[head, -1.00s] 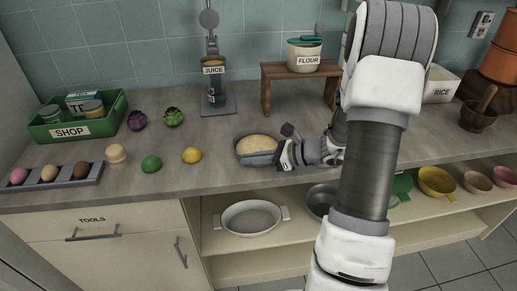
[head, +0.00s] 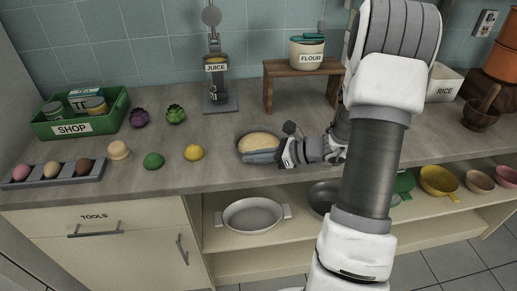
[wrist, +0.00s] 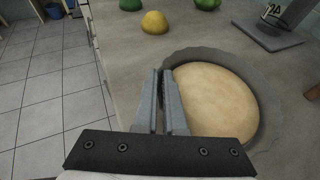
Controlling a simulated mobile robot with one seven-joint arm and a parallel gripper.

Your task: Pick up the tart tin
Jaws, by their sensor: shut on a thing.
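The tart tin (head: 243,148) is a round grey tin with a pale, dough-like filling, standing on the counter near its front edge. In the wrist view the tin (wrist: 272,88) shows its fluted grey rim at the right. My gripper (head: 268,157) is at the tin's front right side in the head view. In the wrist view my gripper's fingers (wrist: 167,88) are close together at the tin's near-left rim, shut on it. The fingers hide that part of the rim. I cannot tell any gap between tin and counter.
A yellow lemon (head: 194,153) and a green lime (head: 153,160) lie left of the tin. A juice dispenser (head: 216,90) and a wooden stand (head: 268,92) with a flour pot (head: 306,52) are behind. The counter's front edge is close.

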